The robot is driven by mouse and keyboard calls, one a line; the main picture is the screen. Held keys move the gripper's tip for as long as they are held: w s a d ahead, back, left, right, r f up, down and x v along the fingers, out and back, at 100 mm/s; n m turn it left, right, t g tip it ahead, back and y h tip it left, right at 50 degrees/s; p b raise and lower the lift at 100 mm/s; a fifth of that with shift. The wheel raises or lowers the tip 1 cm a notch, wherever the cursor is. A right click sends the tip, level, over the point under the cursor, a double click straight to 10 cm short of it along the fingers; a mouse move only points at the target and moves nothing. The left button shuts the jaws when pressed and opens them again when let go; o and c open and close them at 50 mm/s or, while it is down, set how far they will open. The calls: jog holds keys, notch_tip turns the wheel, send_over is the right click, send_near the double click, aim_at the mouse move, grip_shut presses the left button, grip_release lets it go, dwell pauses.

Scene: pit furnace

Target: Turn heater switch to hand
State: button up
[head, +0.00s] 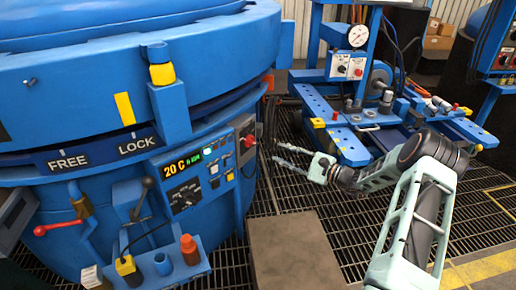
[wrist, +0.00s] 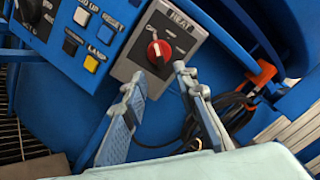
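The heater switch is a red round knob (wrist: 159,51) on a grey plate marked HEAT (wrist: 184,50). A white mark on the knob points toward the upper edge of the plate; the small position labels around it are too blurred to read surely. In the head view the grey switch box (head: 245,137) is on the right side of the blue furnace. My gripper (wrist: 159,74) is open and empty, its two fingers apart just below the knob in the wrist view. In the head view my gripper (head: 277,154) points left at the box. I see no contact with the knob.
The blue furnace (head: 90,80) fills the left. Dark cables (wrist: 205,125) hang below the switch. A blue machine bench (head: 345,145) stands behind my arm.

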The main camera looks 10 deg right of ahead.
aim_at(256, 144)
jog(key=b+x, duration=0.2)
jog(key=x, duration=0.8)
jog(key=shift+a, duration=0.1)
grip_shut()
